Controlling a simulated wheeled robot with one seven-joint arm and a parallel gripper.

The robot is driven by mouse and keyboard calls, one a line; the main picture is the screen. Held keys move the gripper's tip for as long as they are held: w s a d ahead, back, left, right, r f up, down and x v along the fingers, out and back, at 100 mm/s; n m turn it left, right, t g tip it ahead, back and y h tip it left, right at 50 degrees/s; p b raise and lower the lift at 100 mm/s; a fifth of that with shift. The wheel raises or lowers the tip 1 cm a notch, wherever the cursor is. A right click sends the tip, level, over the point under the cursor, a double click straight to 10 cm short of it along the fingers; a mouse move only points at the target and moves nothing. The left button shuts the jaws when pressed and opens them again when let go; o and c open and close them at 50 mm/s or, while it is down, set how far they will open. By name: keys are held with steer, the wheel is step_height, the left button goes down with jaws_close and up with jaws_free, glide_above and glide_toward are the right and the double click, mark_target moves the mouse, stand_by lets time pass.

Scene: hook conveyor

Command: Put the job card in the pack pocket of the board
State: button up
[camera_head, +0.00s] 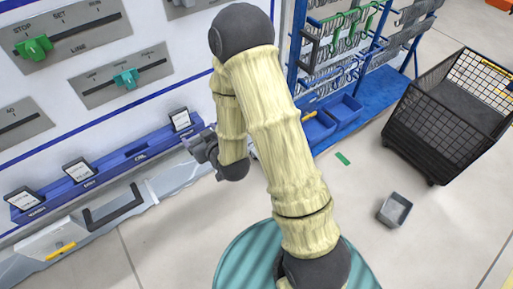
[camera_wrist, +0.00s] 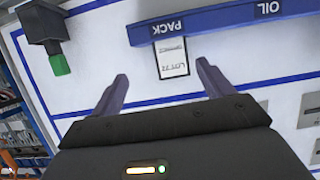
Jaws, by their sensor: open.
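A white card (camera_wrist: 173,60) with dark "LOT 22" print stands in the pocket marked PACK of the blue rail (camera_wrist: 218,19), upside down in the wrist view. In the head view this card (camera_head: 181,119) is at the right end of the rail (camera_head: 109,172). My gripper (camera_wrist: 162,74) is open, its fingers on either side of the card's lower part in the picture and apart from it. In the head view my gripper (camera_head: 197,150) is close to the board, just below the card. Nothing is visibly held. Whether the card is fully seated is unclear.
Two more cards, a left one (camera_head: 22,198) and a middle one (camera_head: 78,170), stand in the rail. The OIL pocket looks empty. Green (camera_head: 35,47) and teal (camera_head: 126,77) sliders are above. A blue rack (camera_head: 345,105), a black cart (camera_head: 440,125) and a grey bin (camera_head: 395,209) stand right.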

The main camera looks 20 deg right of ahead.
steer(key=s+d+r+m+g+h, duration=0.1)
steer(key=s+d+r+g, duration=0.3)
steer(key=s, duration=0.4)
steer(key=s+d+r+m+g+h, duration=0.2)
steer(key=s+d+r+g+h, duration=0.1)
steer(key=s+d+g, duration=0.3)
steer(key=s+d+r, duration=0.1)
steer(key=s+d, duration=0.1)
steer(key=shift+s+d, duration=0.2)
steer(key=shift+d, duration=0.15)
